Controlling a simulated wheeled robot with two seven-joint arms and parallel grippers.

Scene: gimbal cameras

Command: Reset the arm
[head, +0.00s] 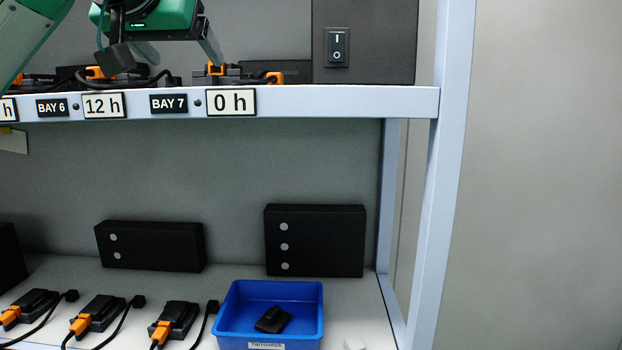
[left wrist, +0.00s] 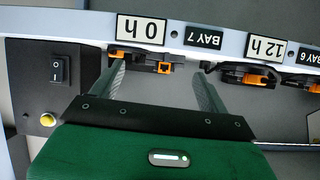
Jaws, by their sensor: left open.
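My left arm comes in from the upper left of the head view. Its green left gripper (head: 165,58) is open and empty in front of the upper shelf, around the height of the modules there. In the left wrist view, which looks upside down, the two grey fingers of the gripper (left wrist: 161,72) stand wide apart. One fingertip overlaps the black module with orange clips (left wrist: 150,62) by the 0 h label; I cannot tell whether they touch. My right gripper is in neither view.
The upper shelf edge (head: 310,102) carries BAY 6 and BAY 7 labels. A black panel (head: 385,40) with a rocker switch (head: 337,47) stands at right. Below, a blue bin (head: 231,308) holds a black object (head: 272,319), beside several cabled modules. Right of the shelf post (head: 446,180) is bare wall.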

